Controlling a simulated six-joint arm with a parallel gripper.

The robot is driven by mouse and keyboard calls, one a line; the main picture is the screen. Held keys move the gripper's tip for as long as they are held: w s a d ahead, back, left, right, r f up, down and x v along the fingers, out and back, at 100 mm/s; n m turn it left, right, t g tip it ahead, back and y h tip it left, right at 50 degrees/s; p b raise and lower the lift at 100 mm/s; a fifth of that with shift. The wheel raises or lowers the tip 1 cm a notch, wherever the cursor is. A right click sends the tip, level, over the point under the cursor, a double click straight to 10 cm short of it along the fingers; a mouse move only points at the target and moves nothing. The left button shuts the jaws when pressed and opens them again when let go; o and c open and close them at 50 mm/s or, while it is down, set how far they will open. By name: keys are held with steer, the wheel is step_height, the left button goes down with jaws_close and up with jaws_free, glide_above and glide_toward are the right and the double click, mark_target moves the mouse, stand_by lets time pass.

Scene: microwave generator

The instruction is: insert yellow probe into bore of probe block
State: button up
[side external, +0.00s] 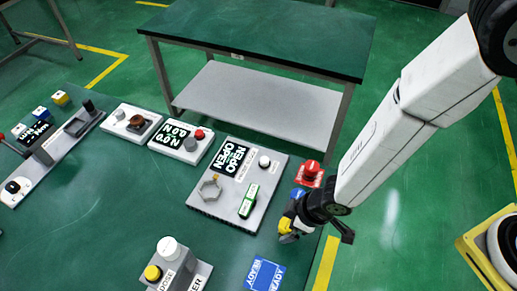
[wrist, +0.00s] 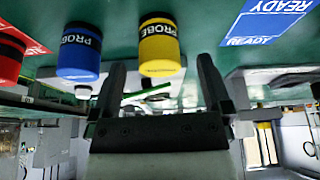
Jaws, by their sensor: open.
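The yellow probe (wrist: 160,45), a short cylinder with a black band lettered PROBE, shows in the wrist view between and just beyond the fingertips of my open gripper (wrist: 162,70). I cannot tell whether the fingers touch it. In the side view its yellow (side external: 286,224) shows beside my gripper (side external: 291,229), partly covered by it. A blue probe (wrist: 79,52) stands to its left in the wrist view. I cannot read a label that settles which fixture is the probe block; a grey plate (side external: 205,207) carries a hexagonal ring, a green label and a black display.
A red probe (wrist: 10,52) stands left of the blue one in the wrist view. A blue READY card (side external: 265,273) lies near my gripper. Several fixtures line the left; the bench middle (side external: 100,190) is clear.

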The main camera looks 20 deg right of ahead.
steer(key=shift+x, duration=1.05)
jaws_close()
